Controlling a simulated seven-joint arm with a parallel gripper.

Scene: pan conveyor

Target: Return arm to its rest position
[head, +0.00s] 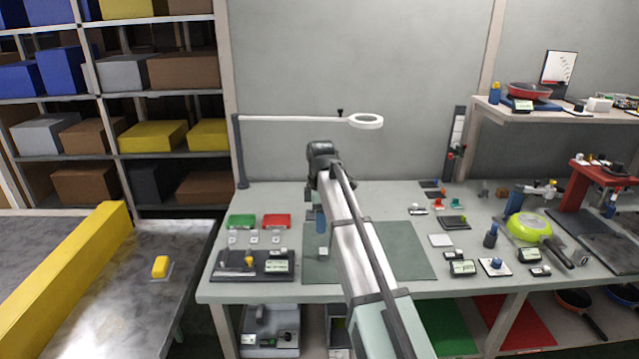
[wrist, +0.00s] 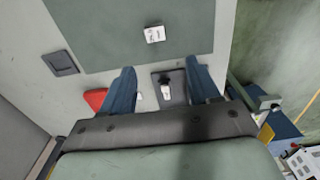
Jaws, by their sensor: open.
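My arm reaches out over the workbench (head: 210,290) in the head view. My gripper (head: 321,220) points down above the left part of the green mat (head: 405,255). In the wrist view my gripper (wrist: 168,85) shows two blue fingers spread apart with nothing held between them. A small white block with dark marks (wrist: 155,34) lies on the mat in the wrist view. A dark plate with a white-and-black piece (wrist: 167,88) lies below, seen between the fingers. Part of the mat is hidden by my arm in the head view.
A green tray (head: 242,221) and a red tray (head: 276,221) stand left of the mat, behind a dark device (head: 235,265). A lamp arm with a ring (head: 366,121) hangs over the bench. A lime-green pan (head: 527,228) and small tools crowd the right.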

